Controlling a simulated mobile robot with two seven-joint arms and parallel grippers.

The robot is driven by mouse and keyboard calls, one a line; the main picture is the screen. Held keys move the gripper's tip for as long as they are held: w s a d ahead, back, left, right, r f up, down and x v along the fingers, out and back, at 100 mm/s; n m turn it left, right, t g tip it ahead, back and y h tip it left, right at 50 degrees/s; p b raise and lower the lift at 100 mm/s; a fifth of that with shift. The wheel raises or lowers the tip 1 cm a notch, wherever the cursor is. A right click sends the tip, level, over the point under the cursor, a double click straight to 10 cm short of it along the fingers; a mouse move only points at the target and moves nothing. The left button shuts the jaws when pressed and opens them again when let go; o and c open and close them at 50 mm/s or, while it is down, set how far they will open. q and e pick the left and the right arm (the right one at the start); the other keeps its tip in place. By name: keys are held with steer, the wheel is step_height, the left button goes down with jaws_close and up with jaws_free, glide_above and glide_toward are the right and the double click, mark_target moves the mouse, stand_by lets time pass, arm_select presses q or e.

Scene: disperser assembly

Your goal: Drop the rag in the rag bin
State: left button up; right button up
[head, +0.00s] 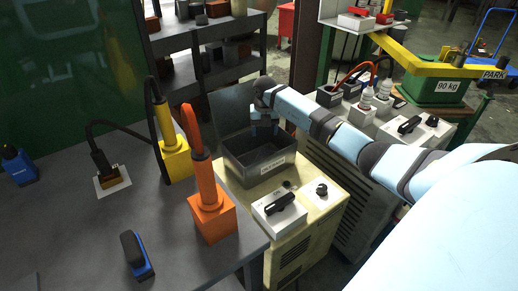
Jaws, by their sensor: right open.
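A dark grey open-topped bin (270,178) with a pale label on its front stands on a cream cabinet, its lid raised at the back. I take it to be the rag bin. My right arm reaches in from the right, and my right gripper (264,130) points down over the back part of the bin's opening. It is open and small in the picture, and I see nothing between its fingers. I cannot make out a rag; the bin's floor is dark and partly hidden. My left gripper is not in view.
The cream cabinet (300,250) also carries a white block with a black handle (280,204). An orange tool stand (211,215) and a yellow one (176,160) stand on the grey table (75,225) at left. Shelves (230,75) stand behind.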

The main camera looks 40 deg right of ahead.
steer(key=o, duration=0.6)
steer(key=shift+o, duration=0.2)
steer(key=shift+w+r+p, duration=0.15)
steer(key=shift+r+p, duration=2.15)
steer(key=shift+r, duration=0.45)
steer(key=shift+a, duration=0.1)
